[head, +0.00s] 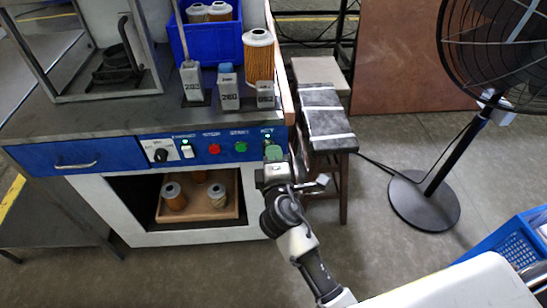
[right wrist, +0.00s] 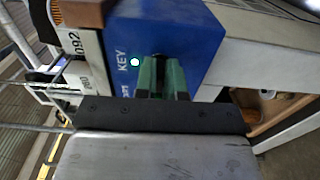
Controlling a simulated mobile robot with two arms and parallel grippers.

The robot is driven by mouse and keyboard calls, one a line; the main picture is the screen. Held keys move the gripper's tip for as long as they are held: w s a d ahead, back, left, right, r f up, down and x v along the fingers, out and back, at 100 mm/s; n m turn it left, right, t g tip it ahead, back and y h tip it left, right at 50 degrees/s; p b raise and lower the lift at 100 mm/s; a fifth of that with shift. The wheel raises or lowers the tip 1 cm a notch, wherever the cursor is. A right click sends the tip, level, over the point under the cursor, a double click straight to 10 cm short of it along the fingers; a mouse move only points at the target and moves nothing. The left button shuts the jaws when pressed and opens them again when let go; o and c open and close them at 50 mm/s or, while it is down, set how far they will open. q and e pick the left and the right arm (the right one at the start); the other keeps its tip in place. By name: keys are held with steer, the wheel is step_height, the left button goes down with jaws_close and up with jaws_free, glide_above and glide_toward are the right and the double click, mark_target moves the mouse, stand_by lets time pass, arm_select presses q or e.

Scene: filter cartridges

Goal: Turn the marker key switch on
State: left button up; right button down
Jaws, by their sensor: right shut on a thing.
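The blue control panel (head: 115,155) runs along the bench front. The key switch sits at its right end, under a KEY label; the blue panel end also shows in the right wrist view (right wrist: 185,30). My right gripper (head: 272,152) is at that spot, and its green fingers (right wrist: 162,72) are shut on the marker key, which they mostly hide. I cannot tell the key's angle. A small light (right wrist: 135,62) beside the KEY lettering glows whitish green. My left gripper is not in view.
A dark rotary knob (head: 160,155), a white switch (head: 187,151), a red button (head: 214,148) and a green button (head: 240,147) sit left of my gripper. A stool (head: 325,115) stands close on the right, with a fan (head: 425,195) beyond. Filter cartridges stand above the panel.

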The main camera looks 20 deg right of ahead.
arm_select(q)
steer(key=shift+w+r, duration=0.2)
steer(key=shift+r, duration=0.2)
arm_select(e)
steer(key=c, duration=1.2)
jaws_free()
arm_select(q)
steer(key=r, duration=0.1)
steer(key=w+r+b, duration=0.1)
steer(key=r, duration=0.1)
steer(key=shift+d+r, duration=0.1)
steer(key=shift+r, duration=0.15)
arm_select(e)
steer(key=s, duration=0.3)
steer(key=s+a, duration=0.1)
steer(key=s, duration=0.3)
steer(key=s+a, duration=0.1)
steer(key=s, duration=0.2)
steer(key=shift+s, duration=0.35)
steer(key=shift+f, duration=0.1)
